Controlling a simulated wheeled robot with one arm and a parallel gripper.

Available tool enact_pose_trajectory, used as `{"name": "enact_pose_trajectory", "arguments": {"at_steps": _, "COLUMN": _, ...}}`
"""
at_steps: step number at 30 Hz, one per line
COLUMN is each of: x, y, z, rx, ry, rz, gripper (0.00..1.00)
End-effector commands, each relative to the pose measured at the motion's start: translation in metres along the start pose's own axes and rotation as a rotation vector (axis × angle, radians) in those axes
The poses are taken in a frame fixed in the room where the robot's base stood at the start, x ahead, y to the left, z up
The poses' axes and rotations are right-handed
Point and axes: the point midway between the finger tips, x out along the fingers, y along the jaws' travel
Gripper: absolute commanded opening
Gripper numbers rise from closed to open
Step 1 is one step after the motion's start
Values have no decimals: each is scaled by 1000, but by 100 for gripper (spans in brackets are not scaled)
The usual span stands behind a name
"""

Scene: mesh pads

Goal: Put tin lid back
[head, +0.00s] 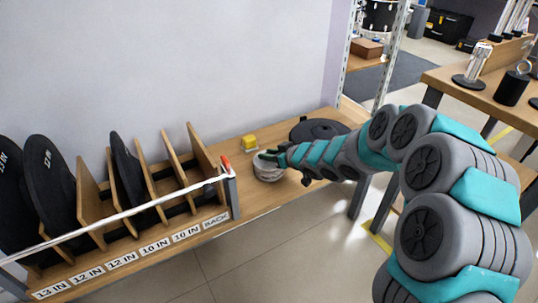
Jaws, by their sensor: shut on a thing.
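A small round whitish-grey tin (268,173) stands on the wooden bench, right of the rack's end. My gripper (268,156) reaches in from the right and is low at the top of the tin. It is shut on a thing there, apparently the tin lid. The lid's outline is too small and too covered by the fingers to make out. I cannot tell whether the lid touches the tin's rim.
A yellow block (249,142) sits behind the tin. A black disc (318,130) lies on the bench behind my arm. A wooden rack (205,150) with upright black pads and a white front rail (130,212) stands left. Bare bench (262,200) shows in front.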

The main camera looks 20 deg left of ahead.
Motion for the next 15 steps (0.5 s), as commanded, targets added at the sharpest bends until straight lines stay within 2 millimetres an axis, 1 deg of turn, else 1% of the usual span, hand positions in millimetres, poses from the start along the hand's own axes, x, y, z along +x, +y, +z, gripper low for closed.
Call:
{"name": "enact_pose_trajectory", "arguments": {"at_steps": 9, "x": 4, "y": 0, "z": 9, "rx": 0, "ry": -2, "rz": 0, "gripper": 0}}
{"name": "enact_pose_trajectory", "arguments": {"at_steps": 10, "x": 4, "y": 0, "z": 8, "rx": 0, "ry": -2, "rz": 0, "gripper": 34}}
{"name": "enact_pose_trajectory", "arguments": {"at_steps": 15, "x": 4, "y": 0, "z": 8, "rx": 0, "ry": -1, "rz": 0, "gripper": 53}}
